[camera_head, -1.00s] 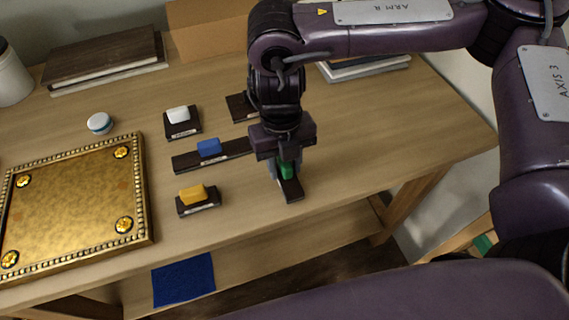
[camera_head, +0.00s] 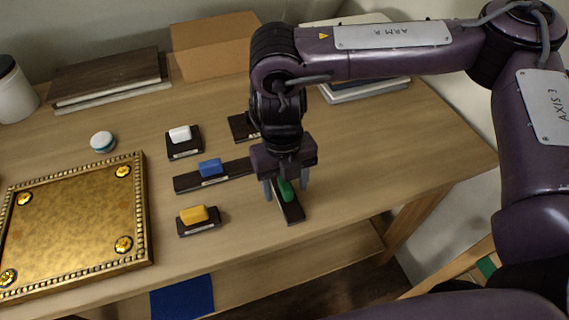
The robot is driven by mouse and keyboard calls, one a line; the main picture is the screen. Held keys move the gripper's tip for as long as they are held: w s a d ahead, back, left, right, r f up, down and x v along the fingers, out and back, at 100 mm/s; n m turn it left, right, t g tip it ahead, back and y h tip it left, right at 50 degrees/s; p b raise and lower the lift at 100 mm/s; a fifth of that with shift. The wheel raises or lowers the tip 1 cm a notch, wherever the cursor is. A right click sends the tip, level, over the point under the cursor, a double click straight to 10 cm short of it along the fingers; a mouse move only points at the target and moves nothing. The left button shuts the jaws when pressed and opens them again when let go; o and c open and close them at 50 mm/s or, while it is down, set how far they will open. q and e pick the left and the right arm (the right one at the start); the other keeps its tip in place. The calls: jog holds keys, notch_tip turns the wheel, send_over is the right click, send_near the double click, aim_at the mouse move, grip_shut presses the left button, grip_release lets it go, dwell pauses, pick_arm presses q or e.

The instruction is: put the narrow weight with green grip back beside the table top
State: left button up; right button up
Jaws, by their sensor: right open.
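The narrow weight with green grip (camera_head: 291,211) lies on the wooden table, a dark slim bar with a green handle on top. My right gripper (camera_head: 286,191) is open directly above it, with its fingers on either side of the green grip. Part of the weight is hidden behind the gripper. The gilt table top (camera_head: 75,224), a gold panel with a beaded rim and round corner ornaments, lies at the left. My left gripper is not in view.
Between them lie dark weights with a blue grip (camera_head: 210,168), a yellow grip (camera_head: 194,214) and a white grip (camera_head: 180,134). Another dark weight (camera_head: 241,127) is partly behind my arm. A small round tin (camera_head: 103,141) stands behind the gilt panel. Right of the gripper the wood is clear.

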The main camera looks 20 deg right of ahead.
notch_tip(320, 180, up, 11)
jog(key=w+p, duration=0.1)
jog(key=shift+w+r, duration=0.15)
jog(key=shift+r, duration=0.05)
dwell(0.4)
